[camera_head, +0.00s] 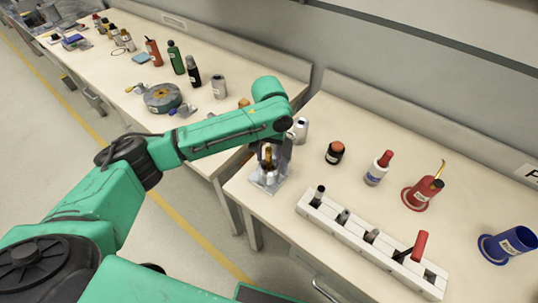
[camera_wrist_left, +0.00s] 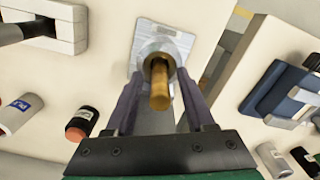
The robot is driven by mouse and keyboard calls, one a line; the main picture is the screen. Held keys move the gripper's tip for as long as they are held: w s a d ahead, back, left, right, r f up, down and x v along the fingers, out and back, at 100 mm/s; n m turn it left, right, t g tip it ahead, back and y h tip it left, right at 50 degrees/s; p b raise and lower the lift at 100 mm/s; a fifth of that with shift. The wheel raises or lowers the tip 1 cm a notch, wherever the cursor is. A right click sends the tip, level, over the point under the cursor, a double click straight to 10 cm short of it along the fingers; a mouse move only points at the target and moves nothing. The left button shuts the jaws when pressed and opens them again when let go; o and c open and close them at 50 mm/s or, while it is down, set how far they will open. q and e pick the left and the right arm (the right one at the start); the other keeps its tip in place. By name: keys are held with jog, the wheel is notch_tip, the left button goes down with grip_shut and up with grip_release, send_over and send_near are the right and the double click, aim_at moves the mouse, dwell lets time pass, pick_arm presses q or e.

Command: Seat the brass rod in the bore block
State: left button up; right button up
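The brass rod (camera_head: 267,154) stands upright at the grey metal bore block (camera_head: 264,185), near the left edge of the right-hand table. In the left wrist view, the rod (camera_wrist_left: 160,88) points toward the camera from the round bore collar on the block's plate (camera_wrist_left: 148,36). Its lower end is hidden in the collar, so its depth cannot be told. My left gripper (camera_head: 269,163) is down over the block. In the wrist view, its fingers (camera_wrist_left: 159,78) stand either side of the rod and collar, with visible gaps to the rod. My right gripper is out of view.
A white slotted rack (camera_head: 345,235) with several tools stands right of the block. Behind it are a dark jar (camera_head: 334,153), a red-capped bottle (camera_head: 378,168), a red holder (camera_head: 421,194) and a blue cup (camera_head: 507,245). The left table (camera_head: 212,130) is cluttered beyond a gap.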

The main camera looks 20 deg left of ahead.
pick_arm(q)
jog(key=shift+w+r, duration=0.1)
jog(key=shift+r, duration=0.35)
notch_tip(320, 180, up, 11)
jog(key=shift+r+b, duration=0.1)
jog(key=shift+b, duration=0.25)
